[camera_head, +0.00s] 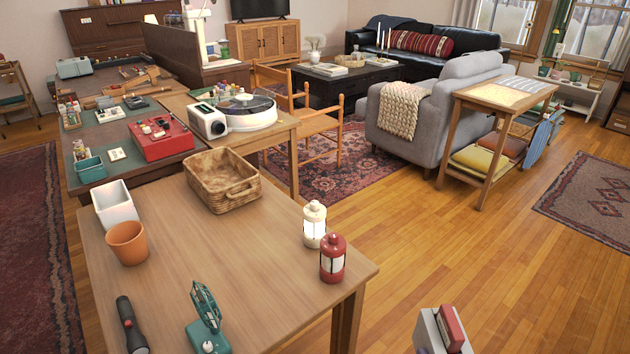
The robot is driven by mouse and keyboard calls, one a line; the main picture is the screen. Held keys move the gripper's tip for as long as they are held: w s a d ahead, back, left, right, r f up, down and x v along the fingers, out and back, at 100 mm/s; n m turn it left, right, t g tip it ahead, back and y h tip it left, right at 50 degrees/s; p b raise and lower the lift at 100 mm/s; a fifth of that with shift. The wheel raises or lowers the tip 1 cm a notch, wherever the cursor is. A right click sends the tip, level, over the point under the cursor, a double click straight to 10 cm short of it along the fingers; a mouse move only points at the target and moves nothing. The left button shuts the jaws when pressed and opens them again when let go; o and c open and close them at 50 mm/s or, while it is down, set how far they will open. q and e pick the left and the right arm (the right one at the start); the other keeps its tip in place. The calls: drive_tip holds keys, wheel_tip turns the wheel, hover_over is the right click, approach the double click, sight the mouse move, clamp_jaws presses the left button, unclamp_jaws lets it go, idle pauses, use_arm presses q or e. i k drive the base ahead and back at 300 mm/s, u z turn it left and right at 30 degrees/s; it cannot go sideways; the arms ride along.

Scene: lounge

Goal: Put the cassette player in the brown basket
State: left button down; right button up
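The brown woven basket (222,185) stands at the back of the near wooden table, with a handle on its near side. It looks empty. I cannot be sure which object is the cassette player. A red boxy device (160,140) with small parts on its top sits on the green-topped desk behind the basket, to its left. A white device (208,121) with a round dark front stands on the wooden table behind the basket, beside a turntable (245,111).
The near table (200,262) also holds a white planter (114,204), an orange pot (127,243), white (314,224) and red (332,258) lanterns, a black flashlight (131,326) and a teal device (207,321). Its middle is clear. A white box-like object (428,333) shows at the bottom right.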

sight(219, 188)
drive_tip(key=z, duration=1.25)
drive_tip(key=i, duration=3.8)
drive_tip(key=u, duration=5.05)
drive_tip(key=i, duration=0.5)
drive_tip(key=z, duration=0.05)
